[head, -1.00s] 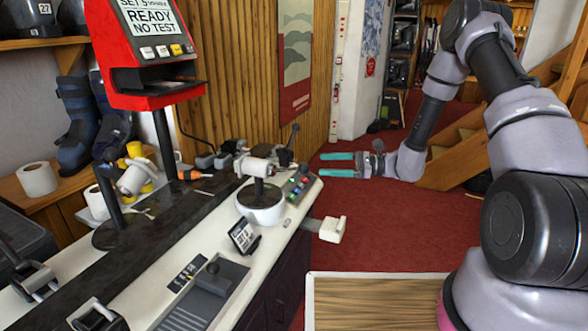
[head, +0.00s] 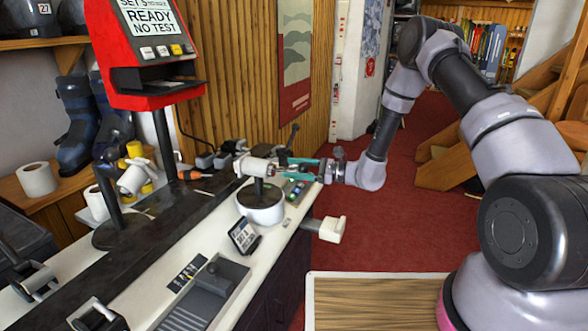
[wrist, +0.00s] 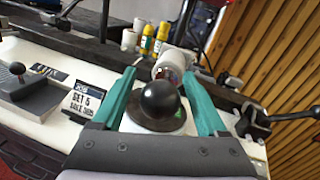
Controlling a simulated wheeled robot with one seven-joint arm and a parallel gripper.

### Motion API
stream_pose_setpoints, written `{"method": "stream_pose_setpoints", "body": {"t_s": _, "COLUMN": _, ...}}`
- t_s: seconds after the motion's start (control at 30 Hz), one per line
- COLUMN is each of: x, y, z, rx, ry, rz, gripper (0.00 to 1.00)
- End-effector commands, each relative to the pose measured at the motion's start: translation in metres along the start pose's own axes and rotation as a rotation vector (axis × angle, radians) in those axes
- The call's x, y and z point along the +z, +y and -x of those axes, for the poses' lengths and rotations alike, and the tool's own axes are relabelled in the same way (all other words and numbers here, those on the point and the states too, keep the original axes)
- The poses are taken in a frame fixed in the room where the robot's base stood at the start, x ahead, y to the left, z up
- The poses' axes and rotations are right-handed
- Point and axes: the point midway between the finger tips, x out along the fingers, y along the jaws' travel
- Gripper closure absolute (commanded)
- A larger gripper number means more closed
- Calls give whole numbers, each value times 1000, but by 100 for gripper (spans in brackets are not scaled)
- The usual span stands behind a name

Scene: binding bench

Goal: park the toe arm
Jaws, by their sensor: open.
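In the head view the bench unit (head: 260,207) has a round white base and a dark post. A white cylinder (head: 254,167) lies across its top. My gripper (head: 292,168) is open at its right, with teal fingers pointing left over the bench. In the wrist view a black ball knob (wrist: 160,101) shows between the two fingers (wrist: 160,76), with a gap on each side. A dark disc and a white surface show below it. I cannot tell for certain which part is the toe arm, or how deep the knob sits between the fingers.
A black lever (head: 292,136) stands behind the unit. A small sign (head: 243,236) and a sliding black fixture (head: 212,285) are nearer on the bench. A white block (head: 332,229) juts from the bench's right edge. The red floor (head: 400,230) at right is clear.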

Motion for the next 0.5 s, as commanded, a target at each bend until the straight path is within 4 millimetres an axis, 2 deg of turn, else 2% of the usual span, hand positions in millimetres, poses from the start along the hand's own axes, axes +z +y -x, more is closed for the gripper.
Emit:
{"method": "stream_pose_setpoints", "body": {"t_s": 0.27, "x": 0, "y": 0, "z": -1, "rx": -1, "ry": 0, "rz": 0, "gripper": 24}}
{"method": "stream_pose_setpoints", "body": {"t_s": 0.3, "x": 0, "y": 0, "z": -1, "rx": -1, "ry": 0, "rz": 0, "gripper": 40}}
{"method": "stream_pose_setpoints", "body": {"t_s": 0.43, "x": 0, "y": 0, "z": -1, "rx": -1, "ry": 0, "rz": -1, "gripper": 89}}
{"method": "stream_pose_setpoints", "body": {"t_s": 0.47, "x": 0, "y": 0, "z": -1, "rx": -1, "ry": 0, "rz": 0, "gripper": 100}}
{"method": "stream_pose_setpoints", "body": {"t_s": 0.5, "x": 0, "y": 0, "z": -1, "rx": -1, "ry": 0, "rz": 0, "gripper": 100}}
